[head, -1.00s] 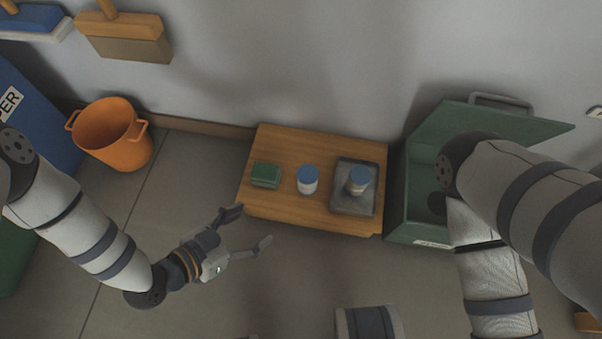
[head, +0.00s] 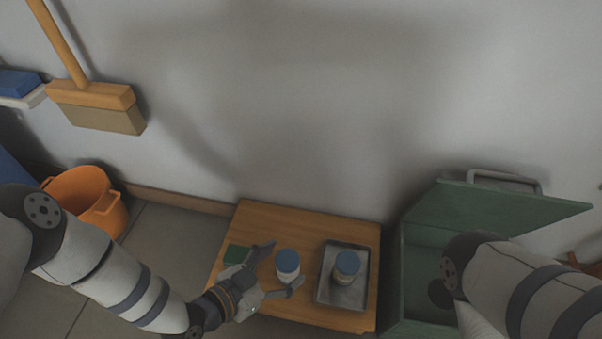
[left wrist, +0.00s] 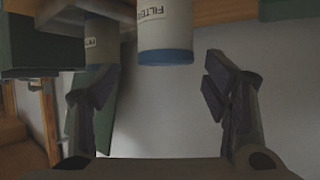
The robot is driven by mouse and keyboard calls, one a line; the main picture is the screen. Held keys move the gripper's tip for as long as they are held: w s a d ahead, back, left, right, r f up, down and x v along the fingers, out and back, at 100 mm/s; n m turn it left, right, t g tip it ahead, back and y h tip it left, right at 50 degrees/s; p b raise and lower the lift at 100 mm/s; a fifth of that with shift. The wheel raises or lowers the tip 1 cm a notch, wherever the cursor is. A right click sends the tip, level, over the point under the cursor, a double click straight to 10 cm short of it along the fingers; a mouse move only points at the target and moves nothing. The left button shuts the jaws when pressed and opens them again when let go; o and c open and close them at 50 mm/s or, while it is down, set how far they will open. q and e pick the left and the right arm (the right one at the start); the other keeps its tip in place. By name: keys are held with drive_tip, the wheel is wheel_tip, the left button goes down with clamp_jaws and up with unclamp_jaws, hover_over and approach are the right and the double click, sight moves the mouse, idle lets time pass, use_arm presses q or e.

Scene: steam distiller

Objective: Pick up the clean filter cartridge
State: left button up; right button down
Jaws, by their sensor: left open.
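The clean filter cartridge (head: 288,265), white with a blue cap, stands upright on the wooden table (head: 290,222). In the left wrist view, which appears upside down, this cartridge (left wrist: 165,32) shows a "FILTER" label. My left gripper (head: 281,270) is open, its fingers pointing at the cartridge from the left, one finger to each side. In the left wrist view the cartridge lies just beyond the fingertips (left wrist: 160,85), between their lines, and is not gripped. A second, greyer cartridge (head: 347,266) with a blue cap stands in a grey tray (head: 328,292). My right gripper is out of view.
A green block (head: 236,254) sits on the table close to my left gripper. An open green case (head: 420,275) stands to the right, with its lid (head: 500,215) raised. An orange bucket (head: 85,195) is on the floor at left. A wall rises behind the table.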

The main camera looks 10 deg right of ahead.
use_arm(q)
drive_tip(key=shift+w+d+f, duration=0.45)
drive_tip(key=shift+d+f, duration=0.1)
drive_tip(key=shift+f, duration=0.1)
drive_tip(key=shift+w+d, duration=0.1)
drive_tip(key=shift+r, duration=0.15)
drive_tip(key=c, duration=1.3)
drive_tip(key=shift+r, duration=0.15)
